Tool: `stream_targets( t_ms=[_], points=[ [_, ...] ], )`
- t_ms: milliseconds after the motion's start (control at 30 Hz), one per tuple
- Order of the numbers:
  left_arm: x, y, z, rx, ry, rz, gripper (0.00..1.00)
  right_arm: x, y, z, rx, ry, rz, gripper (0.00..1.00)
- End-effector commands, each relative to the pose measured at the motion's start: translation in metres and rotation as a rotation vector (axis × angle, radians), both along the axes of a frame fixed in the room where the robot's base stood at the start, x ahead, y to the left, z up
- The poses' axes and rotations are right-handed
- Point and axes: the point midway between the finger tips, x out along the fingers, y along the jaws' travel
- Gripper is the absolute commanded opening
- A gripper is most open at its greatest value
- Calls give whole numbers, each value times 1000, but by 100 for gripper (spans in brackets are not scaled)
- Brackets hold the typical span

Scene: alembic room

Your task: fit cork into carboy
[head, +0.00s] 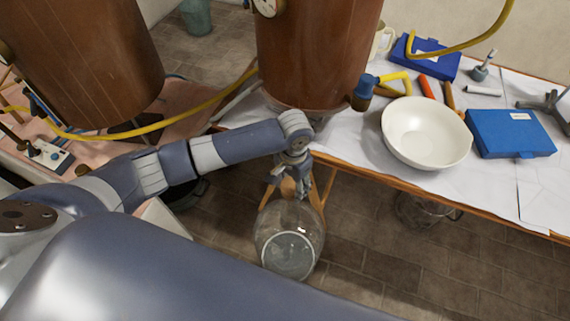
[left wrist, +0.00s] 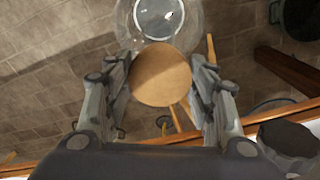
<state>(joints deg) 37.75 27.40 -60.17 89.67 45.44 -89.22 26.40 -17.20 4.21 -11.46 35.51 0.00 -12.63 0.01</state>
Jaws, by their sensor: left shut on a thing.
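My left gripper (head: 287,184) is shut on the cork (left wrist: 165,75), a round tan stopper held between its two fingers in the left wrist view. The cork also shows in the head view (head: 288,188), partly hidden by the fingers. The carboy (head: 290,240) is a clear glass vessel in front of the table edge, just below the gripper in the head view. Part of it also shows beyond the cork in the left wrist view (left wrist: 135,18). Its neck is hard to make out behind the gripper, and I cannot tell whether the cork touches it. My right gripper is out of view.
The table (head: 350,150) behind carries a white bowl (head: 426,133), blue cases (head: 510,133) and small tools. A large copper-brown vessel (head: 315,55) stands behind my left wrist. A glass vessel (head: 420,210) is under the table. The tiled floor at lower right is open.

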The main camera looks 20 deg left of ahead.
Motion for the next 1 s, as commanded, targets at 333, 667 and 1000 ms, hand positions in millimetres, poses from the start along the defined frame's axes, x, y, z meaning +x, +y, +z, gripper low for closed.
stream_targets(
  t_ms=[333,667,1000],
  points=[
    [-10,-1,-65,-2,-2,-142,32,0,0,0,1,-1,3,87],
    [-10,0,-83,-2,-3,-145,32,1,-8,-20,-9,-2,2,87],
    [-10,0,-108,-2,-3,-144,32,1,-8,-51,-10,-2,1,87]
  ],
)
